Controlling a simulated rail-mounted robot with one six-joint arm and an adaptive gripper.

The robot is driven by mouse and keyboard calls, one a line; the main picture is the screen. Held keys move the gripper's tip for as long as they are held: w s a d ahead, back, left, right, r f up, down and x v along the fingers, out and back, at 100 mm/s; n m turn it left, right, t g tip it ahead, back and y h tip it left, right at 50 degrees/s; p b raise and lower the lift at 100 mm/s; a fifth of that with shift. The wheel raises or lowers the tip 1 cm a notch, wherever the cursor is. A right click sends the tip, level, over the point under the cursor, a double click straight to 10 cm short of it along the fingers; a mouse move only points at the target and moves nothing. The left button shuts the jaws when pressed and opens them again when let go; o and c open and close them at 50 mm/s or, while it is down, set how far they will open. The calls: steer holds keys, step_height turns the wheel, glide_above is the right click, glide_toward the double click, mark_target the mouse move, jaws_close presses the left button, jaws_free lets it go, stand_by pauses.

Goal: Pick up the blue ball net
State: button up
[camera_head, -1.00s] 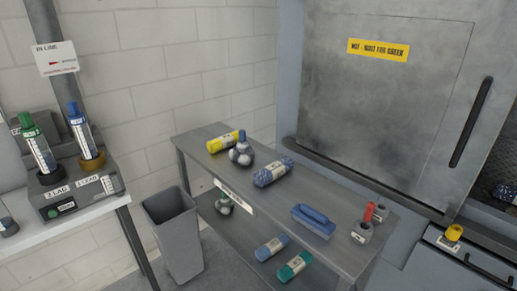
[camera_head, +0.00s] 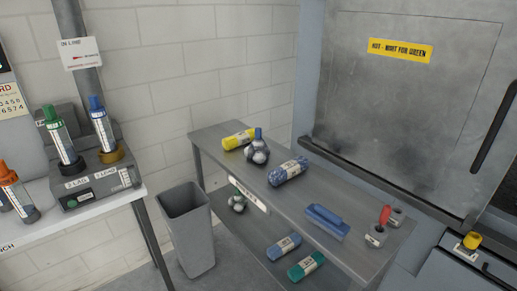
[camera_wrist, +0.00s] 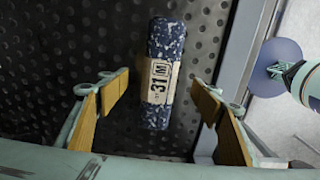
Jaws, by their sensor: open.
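A net of grey balls with a blue top (camera_head: 256,152) sits on the upper shelf of the grey cart (camera_head: 222,146), beside a yellow roll. A similar net with a green top (camera_head: 237,201) is on the lower shelf. My gripper (camera_wrist: 160,100) shows only in the wrist view. Its yellow-padded fingers are open and apart, with nothing gripped. In that view a dark blue speckled roll (camera_wrist: 158,75) marked "31 M" lies on a dark perforated surface, between and beyond the fingers. No ball net shows there.
The cart's upper shelf also holds a yellow roll (camera_head: 238,139), a blue speckled roll (camera_head: 288,171), a blue brush-like block (camera_head: 326,222) and a red-handled item (camera_head: 384,215). A grey bin (camera_head: 188,230) stands left of it. A bench with bottles (camera_head: 88,190) is further left.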

steer(key=o, duration=0.9)
steer(key=shift+c, duration=0.2)
steer(key=shift+a, duration=0.15)
